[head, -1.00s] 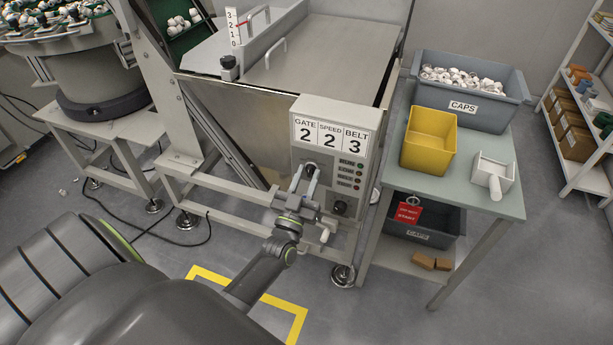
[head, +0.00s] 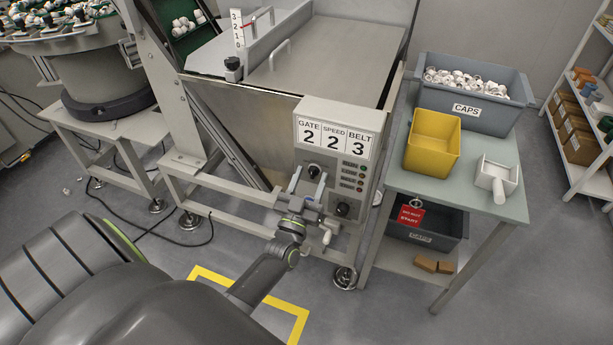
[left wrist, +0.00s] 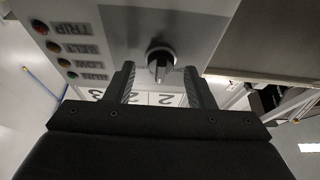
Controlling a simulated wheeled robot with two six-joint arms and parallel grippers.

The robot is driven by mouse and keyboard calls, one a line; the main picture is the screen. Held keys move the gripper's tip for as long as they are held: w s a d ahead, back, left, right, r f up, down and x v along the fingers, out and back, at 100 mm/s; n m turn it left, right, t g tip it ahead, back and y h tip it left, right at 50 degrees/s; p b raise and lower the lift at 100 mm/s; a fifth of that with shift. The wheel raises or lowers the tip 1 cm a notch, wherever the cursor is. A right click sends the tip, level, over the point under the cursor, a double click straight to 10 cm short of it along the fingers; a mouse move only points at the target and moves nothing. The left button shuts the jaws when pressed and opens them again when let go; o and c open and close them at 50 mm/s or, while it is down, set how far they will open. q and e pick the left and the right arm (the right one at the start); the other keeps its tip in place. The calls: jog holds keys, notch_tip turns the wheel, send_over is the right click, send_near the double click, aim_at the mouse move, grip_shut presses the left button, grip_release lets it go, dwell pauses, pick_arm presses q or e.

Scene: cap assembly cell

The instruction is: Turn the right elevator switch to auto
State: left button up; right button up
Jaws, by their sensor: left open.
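The control box (head: 338,118) on the front of the elevator machine carries two dark rotary switches. The upper left switch (head: 314,170) is just beyond my left gripper (head: 308,179). The lower right switch (head: 343,209) is to the right of the gripper and clear of it. In the left wrist view the upper switch (left wrist: 161,60) appears between the tips of my open left gripper (left wrist: 160,80). I cannot tell whether the fingers reach around it or stop just short. The switch's position marks are too small to read. My right gripper is not in view.
Several indicator lights (head: 361,177) are right of the upper switch. A side table (head: 480,192) to the right carries a yellow bin (head: 432,145), a grey caps bin (head: 470,112) and a white scoop (head: 496,178). Floor in front is clear with yellow marking (head: 268,300).

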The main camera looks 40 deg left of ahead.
pick_arm(q)
jog(key=b+v, duration=0.3)
jog(key=v, duration=1.4)
jog(key=shift+s+d, duration=0.15)
jog(key=shift+s, duration=0.05)
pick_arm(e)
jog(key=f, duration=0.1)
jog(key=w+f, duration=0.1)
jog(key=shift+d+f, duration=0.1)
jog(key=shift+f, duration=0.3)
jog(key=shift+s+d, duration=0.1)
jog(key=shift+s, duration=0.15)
